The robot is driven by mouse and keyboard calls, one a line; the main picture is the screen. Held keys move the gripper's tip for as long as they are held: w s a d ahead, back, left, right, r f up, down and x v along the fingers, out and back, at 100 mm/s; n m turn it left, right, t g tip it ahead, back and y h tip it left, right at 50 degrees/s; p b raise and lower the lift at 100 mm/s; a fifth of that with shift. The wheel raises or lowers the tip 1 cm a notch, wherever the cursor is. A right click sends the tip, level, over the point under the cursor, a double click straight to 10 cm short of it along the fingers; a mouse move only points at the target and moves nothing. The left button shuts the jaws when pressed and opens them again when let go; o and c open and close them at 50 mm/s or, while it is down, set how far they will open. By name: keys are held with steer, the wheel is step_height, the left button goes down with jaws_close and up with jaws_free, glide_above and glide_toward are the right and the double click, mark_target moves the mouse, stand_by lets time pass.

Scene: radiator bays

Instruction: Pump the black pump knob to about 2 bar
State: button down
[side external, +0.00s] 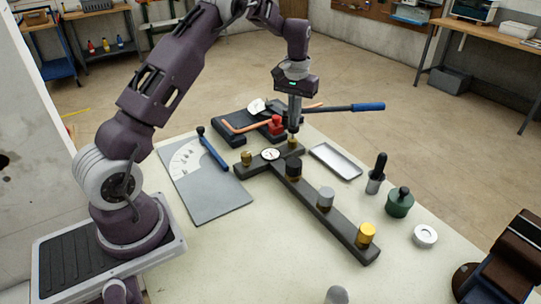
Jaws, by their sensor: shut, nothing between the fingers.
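A dark T-shaped manifold (309,188) lies on the pale table. It carries a small white round gauge (270,154), whose reading is too small to tell. A black knob (293,168) stands on it beside the gauge. A green cylinder (399,206) with a black knob on top (404,191) stands apart at the right; I cannot tell which black knob is the pump's. My gripper (294,134) points straight down, shut and empty, over the brass fitting (293,143) at the manifold's far end. I cannot tell whether it touches it.
A blue-handled bender (365,107) is behind the gripper.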

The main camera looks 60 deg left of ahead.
steer(key=shift+f, duration=0.95)
steer(key=shift+r, duration=1.9)
step_height(320, 180, up, 6)
steer(key=shift+f, duration=3.2)
steer(key=shift+f, duration=0.1)
steer(key=shift+f, duration=0.6)
